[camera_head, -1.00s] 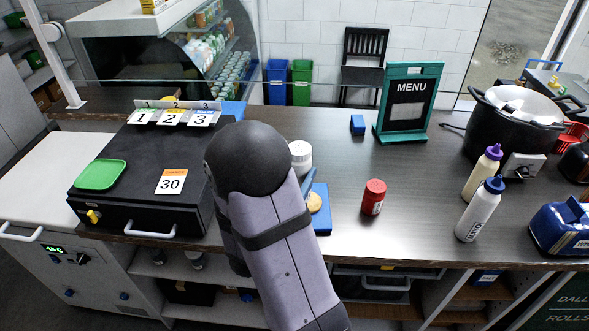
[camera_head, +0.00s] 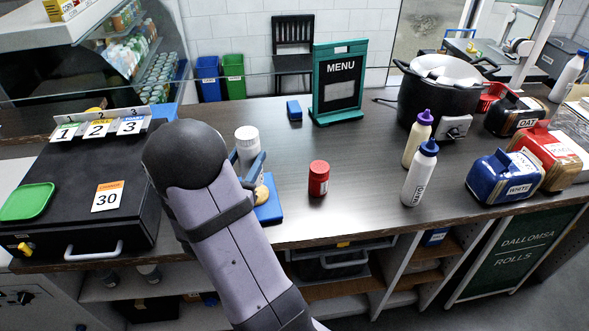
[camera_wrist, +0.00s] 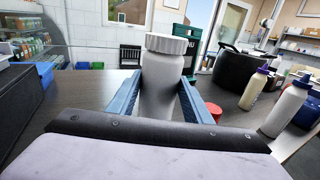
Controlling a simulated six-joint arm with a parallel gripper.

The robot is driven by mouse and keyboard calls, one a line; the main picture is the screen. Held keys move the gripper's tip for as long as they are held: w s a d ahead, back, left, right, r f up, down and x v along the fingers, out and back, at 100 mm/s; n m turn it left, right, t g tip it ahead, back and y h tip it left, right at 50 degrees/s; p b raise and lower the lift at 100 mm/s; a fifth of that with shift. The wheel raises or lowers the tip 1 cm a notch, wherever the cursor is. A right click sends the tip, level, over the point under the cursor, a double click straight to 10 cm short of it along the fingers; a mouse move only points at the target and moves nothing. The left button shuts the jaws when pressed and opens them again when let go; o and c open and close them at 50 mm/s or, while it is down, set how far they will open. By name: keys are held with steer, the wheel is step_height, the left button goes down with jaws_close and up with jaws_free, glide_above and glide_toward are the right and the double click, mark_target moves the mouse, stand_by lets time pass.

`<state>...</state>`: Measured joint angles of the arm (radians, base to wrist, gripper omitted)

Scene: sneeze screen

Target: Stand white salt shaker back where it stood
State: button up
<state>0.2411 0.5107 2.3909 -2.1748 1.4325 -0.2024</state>
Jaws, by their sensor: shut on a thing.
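The white salt shaker (camera_head: 246,140) is upright in my gripper, over the dark counter left of the red shaker. In the wrist view the white salt shaker (camera_wrist: 162,80) fills the space between the two blue fingers of my gripper (camera_wrist: 160,100), which close on its sides. The ribbed white cap stands above the fingers. In the head view my gripper (camera_head: 251,165) is partly hidden behind my arm. The shaker's base is hidden, so I cannot tell whether it touches the counter.
A red shaker (camera_head: 318,178) stands to the right. A blue board (camera_head: 268,212) with a round tan item (camera_head: 262,193) lies in front of the gripper. The menu stand (camera_head: 339,85), small blue block (camera_head: 294,110) and bottles (camera_head: 420,172) stand farther right. Counter between is clear.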

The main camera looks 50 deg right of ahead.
steer(key=d+m+g+h+b, duration=0.1)
steer(key=d+m+g+b, duration=0.5)
steer(key=d, duration=1.7)
step_height(320, 180, down, 10)
steer(key=n, duration=0.1)
steer(key=shift+s+f+n+g+p, duration=0.2)
steer(key=shift+s+n+g+p, duration=0.1)
steer(key=shift+g+p, duration=0.1)
steer(key=shift+f, duration=0.15)
steer(key=o, duration=1.1)
